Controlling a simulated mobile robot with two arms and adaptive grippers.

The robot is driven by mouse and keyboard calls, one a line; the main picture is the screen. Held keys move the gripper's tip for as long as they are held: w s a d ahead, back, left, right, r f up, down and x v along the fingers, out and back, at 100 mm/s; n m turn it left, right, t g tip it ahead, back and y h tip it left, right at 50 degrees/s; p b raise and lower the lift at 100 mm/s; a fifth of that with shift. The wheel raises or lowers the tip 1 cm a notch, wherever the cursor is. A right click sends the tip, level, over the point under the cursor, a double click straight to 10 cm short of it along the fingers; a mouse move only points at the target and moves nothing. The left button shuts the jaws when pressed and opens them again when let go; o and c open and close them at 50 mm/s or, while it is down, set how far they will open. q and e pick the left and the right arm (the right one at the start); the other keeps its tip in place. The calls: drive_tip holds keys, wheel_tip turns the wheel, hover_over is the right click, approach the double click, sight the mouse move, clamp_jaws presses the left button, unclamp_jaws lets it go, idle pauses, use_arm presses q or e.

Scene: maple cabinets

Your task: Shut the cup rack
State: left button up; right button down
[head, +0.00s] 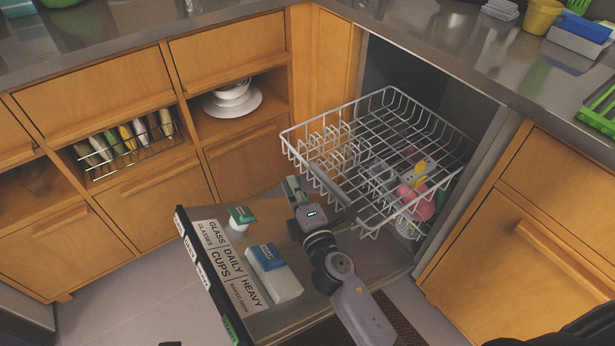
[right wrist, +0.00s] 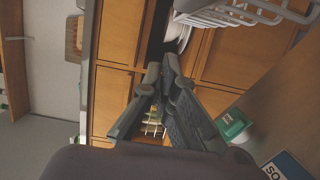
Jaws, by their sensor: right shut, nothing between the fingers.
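The cup rack is a white wire basket (head: 300,137), pulled out of the dishwasher opening over the lowered door. Cups and colored items, including a pink one (head: 416,202), show inside or below its wires; which level they sit on is hard to tell. My right gripper (head: 293,187) is shut and empty, just below and in front of the rack's front left part, above the door. In the right wrist view its fingers (right wrist: 160,85) are closed together, and the rack (right wrist: 235,14) shows at the upper right. My left gripper is not in view.
The open door (head: 188,215) carries a green-topped item (head: 242,217) and a blue-and-white block (head: 273,272). Wooden cabinets stand left, with a plate rack (head: 125,152) and white dishes (head: 232,101). A grey counter (head: 470,50) runs above the dishwasher. Floor at lower left is clear.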

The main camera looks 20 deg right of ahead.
sight(310, 179)
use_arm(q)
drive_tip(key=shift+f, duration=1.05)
use_arm(e)
drive_tip(key=shift+w+d+f, duration=0.1)
drive_tip(key=shift+w+d, duration=0.15)
drive_tip(key=shift+d, duration=0.65)
drive_tip(key=shift+w+d, duration=0.2)
drive_tip(key=shift+d, duration=0.65)
drive_tip(key=shift+d, duration=0.1)
